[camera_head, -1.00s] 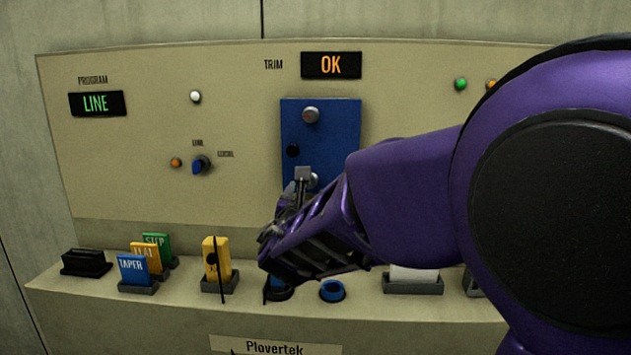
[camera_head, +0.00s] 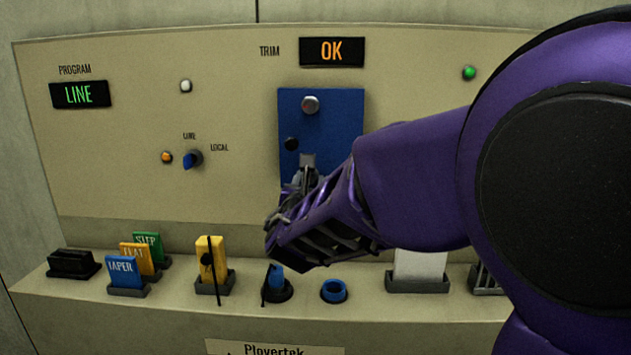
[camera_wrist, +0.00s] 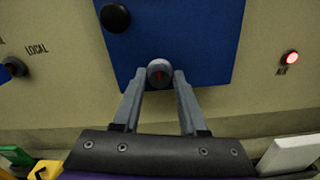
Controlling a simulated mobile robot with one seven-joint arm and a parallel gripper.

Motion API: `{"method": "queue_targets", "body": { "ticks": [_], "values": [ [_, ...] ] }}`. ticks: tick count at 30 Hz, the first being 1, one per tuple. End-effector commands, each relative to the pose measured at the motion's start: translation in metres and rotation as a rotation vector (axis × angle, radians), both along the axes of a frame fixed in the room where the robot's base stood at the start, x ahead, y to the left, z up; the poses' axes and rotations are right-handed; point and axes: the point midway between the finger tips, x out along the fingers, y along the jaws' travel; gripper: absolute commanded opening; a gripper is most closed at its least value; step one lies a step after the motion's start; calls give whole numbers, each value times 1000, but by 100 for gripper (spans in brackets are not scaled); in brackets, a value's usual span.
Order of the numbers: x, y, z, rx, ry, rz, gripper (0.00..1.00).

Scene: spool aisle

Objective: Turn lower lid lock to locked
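The lower lid lock (camera_wrist: 160,73) is a round silver knob with a small red mark, low on the blue lid (camera_wrist: 200,40). In the head view, my gripper and wrist hide this lock. My gripper (camera_head: 307,165) is in front of the blue lid's lower part; the wrist view shows its two grey fingers (camera_wrist: 160,82) spread apart, with the lock between and just beyond their tips. I cannot tell whether they touch it. The upper lid lock (camera_head: 310,104) is a similar silver knob near the lid's top. A black knob (camera_head: 291,144) sits on the lid's left side.
A LINE/LOCAL selector (camera_head: 192,159) is left of the lid. A red lit lamp (camera_wrist: 291,57) is to its right.

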Motion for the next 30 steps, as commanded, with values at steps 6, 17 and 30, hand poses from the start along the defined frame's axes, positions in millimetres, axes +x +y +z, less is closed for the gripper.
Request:
{"method": "queue_targets", "body": {
  "ticks": [6, 17, 30],
  "values": [
    [0, 0, 0, 0, 0, 0, 0],
    [0, 0, 0, -23, 1, 0, 0],
    [0, 0, 1, -308, 10, -1, 0]
  ]
}}
